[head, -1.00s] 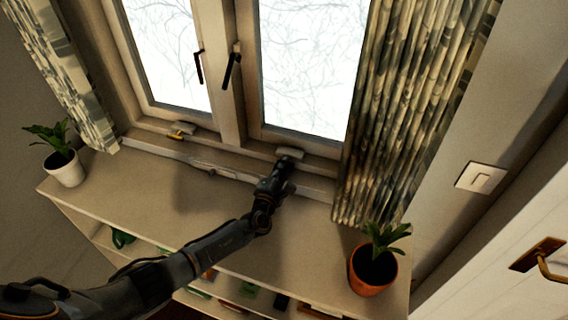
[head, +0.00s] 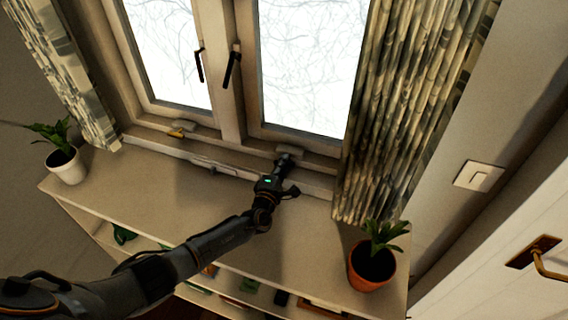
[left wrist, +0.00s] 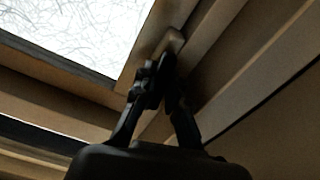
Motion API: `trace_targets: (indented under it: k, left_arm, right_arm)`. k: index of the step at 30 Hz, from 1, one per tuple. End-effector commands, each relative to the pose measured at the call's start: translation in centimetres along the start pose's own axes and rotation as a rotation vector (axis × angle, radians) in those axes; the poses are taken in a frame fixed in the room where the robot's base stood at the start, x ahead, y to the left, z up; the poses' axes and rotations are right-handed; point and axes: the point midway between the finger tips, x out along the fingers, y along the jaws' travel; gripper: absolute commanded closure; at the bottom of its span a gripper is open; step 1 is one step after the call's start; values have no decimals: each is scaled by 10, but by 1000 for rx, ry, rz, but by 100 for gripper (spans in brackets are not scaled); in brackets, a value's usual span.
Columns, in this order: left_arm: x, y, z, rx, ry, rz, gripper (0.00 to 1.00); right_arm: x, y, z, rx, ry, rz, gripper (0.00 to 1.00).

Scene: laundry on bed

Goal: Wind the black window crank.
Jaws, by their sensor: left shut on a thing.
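My left gripper (head: 283,164) reaches over the shelf top to the foot of the right window. In the left wrist view its fingers (left wrist: 156,84) are closed around the black crank (left wrist: 167,62), just below the crank's beige housing (left wrist: 174,41). The crank is dark against the dark fingers, so most of it is hidden and its exact angle is hard to tell. The housing also shows in the head view (head: 289,152), just beyond the fingertips. My right gripper is not in view.
A second, yellow crank (head: 177,133) sits below the left window. Two black window handles (head: 231,70) hang on the middle frames. A terracotta-potted plant (head: 372,268) and a curtain (head: 405,110) stand to the right; a white-potted plant (head: 66,168) stands left.

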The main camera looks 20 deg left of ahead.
Motion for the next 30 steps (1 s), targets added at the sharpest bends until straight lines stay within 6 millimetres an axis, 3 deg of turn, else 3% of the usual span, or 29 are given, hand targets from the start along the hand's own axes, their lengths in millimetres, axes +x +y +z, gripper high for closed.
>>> trace_targets:
  k: [1, 4, 17, 22, 30]
  left_arm:
    - [0, 0, 0, -1, 0, -1, 82]
    - [0, 0, 0, -1, 0, -1, 64]
    - [-9, -2, 0, -3, 0, -3, 64]
    - [-33, -2, 0, -4, 0, -3, 64]
    - [-87, -1, 0, -3, -1, -3, 64]
  right_arm:
    - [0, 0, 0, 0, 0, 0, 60]
    - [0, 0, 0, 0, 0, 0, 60]
    - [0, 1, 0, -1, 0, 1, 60]
    - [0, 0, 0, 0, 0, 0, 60]
    - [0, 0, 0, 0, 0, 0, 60]
